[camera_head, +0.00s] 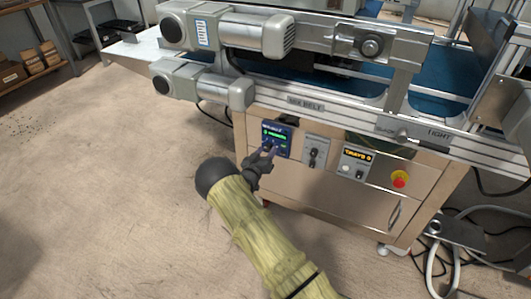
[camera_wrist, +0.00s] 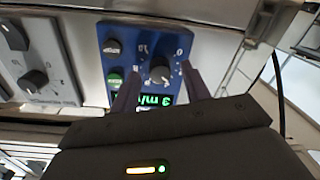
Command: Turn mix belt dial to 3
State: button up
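The blue mix belt control panel (camera_head: 284,140) is on the front of the machine, under the MIX BELT label (camera_head: 305,104). In the wrist view the panel (camera_wrist: 118,30) carries a dark round dial (camera_wrist: 160,72) with a light pointer mark and white scale marks around it. A green-lit display (camera_wrist: 155,99) shows a 3 followed by "m/", partly hidden by a finger. My gripper (camera_head: 268,151) is at the panel. In the wrist view my gripper (camera_wrist: 163,76) has its fingers apart, one on each side of the dial; I cannot tell whether they touch it.
A grey switch panel (camera_head: 316,151), a TRAYS panel (camera_head: 355,162) and a red emergency button (camera_head: 400,179) sit to the right of the blue panel in the head view. The conveyor rail (camera_head: 400,128) juts out above.

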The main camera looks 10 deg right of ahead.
jog(key=p+v, duration=0.4)
jog(key=v, duration=1.3)
jog(key=shift+a, duration=0.2)
jog(key=shift+s, duration=0.1)
